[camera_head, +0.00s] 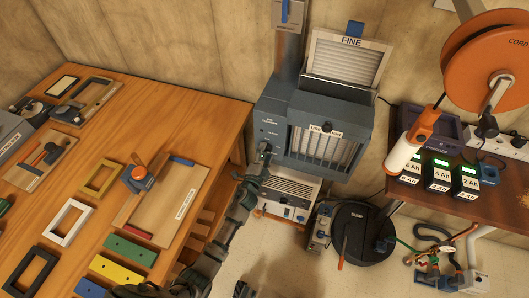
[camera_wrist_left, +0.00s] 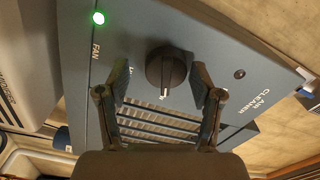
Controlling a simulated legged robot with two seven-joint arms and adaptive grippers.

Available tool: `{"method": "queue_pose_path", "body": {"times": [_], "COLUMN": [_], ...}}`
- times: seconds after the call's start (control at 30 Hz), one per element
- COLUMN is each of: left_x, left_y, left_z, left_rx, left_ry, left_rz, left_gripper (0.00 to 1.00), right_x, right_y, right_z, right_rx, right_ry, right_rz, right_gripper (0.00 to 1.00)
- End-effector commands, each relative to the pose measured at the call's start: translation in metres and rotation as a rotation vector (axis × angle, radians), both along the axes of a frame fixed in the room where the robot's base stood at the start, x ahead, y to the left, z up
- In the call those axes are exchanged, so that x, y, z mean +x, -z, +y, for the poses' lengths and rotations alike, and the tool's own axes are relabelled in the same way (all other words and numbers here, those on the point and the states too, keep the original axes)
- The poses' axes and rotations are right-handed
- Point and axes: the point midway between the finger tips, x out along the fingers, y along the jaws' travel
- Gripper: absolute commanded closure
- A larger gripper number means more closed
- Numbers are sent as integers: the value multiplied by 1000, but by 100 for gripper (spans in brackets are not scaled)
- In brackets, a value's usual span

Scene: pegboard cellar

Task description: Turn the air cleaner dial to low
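The air cleaner (camera_head: 272,112) is a grey-blue box in the middle of the head view, labelled on its left face. Its dial (camera_wrist_left: 166,70) is a round black knob in the left wrist view, with a white mark at its lower edge. My left gripper (camera_wrist_left: 160,78) is open, its two dark fingers on either side of the dial with gaps visible. The left finger partly covers lettering beside the dial. In the head view my left gripper (camera_head: 263,158) is at that face and hides the dial.
A green light (camera_wrist_left: 98,18) glows near the word FAN. Vent slots (camera_wrist_left: 160,123) lie below the dial. A wooden workbench (camera_head: 215,110) with boards and frames stands left. A white heater-like unit (camera_head: 290,190) sits below the cleaner. A shelf with a cord reel (camera_head: 490,60) is right.

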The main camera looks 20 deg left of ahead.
Motion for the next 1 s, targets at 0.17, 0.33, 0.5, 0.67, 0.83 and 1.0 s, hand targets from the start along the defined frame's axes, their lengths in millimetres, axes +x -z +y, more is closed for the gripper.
{"method": "queue_pose_path", "body": {"times": [0.17, 0.33, 0.5, 0.67, 0.83, 1.0], "left_x": [0, -2, -26, -63, -97, -115], "left_y": [-2, -3, -2, -1, 0, 0], "left_z": [1, 2, 3, 4, 4, 4], "left_rx": [0, 1, 1, 1, 0, 1], "left_ry": [-2, -3, -3, -2, -2, -2], "left_rz": [-3, -5, -3, -3, 0, -2], "left_gripper": [28, 28, 28, 28, 28, 28], "right_x": [0, 0, 0, 0, 0, 0], "right_y": [0, -1, -1, -1, -1, -1], "right_z": [0, 0, 0, 0, 0, 0], "right_rx": [0, 1, 1, 1, 0, 0], "right_ry": [0, 1, 0, 0, 0, 0], "right_rz": [0, -4, -3, -3, -2, -2], "right_gripper": [40, 40, 40, 40, 40, 40]}}
